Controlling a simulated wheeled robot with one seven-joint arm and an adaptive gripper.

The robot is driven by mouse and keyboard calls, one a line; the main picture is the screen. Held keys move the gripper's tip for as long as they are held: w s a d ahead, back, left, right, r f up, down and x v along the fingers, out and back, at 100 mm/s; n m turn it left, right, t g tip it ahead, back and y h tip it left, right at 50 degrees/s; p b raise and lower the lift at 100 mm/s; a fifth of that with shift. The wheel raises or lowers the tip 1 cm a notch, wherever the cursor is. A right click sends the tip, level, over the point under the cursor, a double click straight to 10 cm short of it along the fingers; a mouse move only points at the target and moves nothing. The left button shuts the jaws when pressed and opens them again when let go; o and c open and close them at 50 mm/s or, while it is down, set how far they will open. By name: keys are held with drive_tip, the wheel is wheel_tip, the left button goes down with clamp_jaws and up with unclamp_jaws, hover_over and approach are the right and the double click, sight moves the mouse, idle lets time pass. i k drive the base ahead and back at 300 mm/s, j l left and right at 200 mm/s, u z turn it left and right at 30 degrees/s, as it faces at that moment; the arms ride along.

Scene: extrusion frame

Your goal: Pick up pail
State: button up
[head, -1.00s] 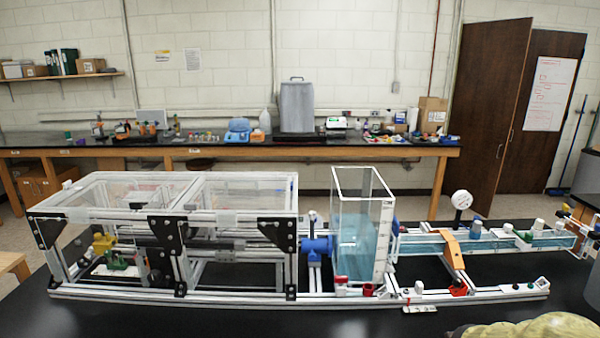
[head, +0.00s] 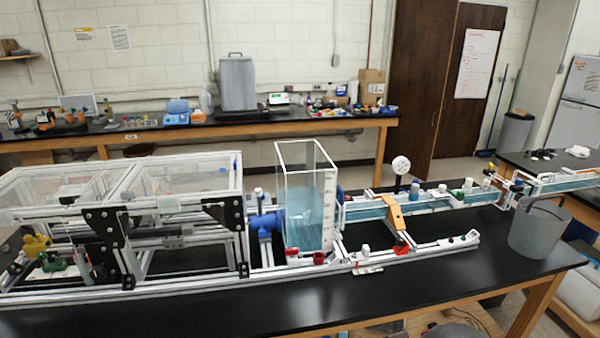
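A grey pail (head: 538,230) with a raised dark handle stands upright on the black table (head: 330,297), near its right end. It is to the right of the aluminium extrusion frame (head: 420,250) and shows whole in the head view. My gripper is not in the head view, so its state and its place relative to the pail do not show.
The extrusion frame carries a clear water tank (head: 308,205) and a long water channel reaching toward the pail. The table's front strip is clear. A second bench (head: 200,131) with lab gear runs along the back wall. A grey bin (head: 514,134) stands at the back right.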

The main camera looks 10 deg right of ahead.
sight(538, 223)
drive_tip(key=z, duration=1.75)
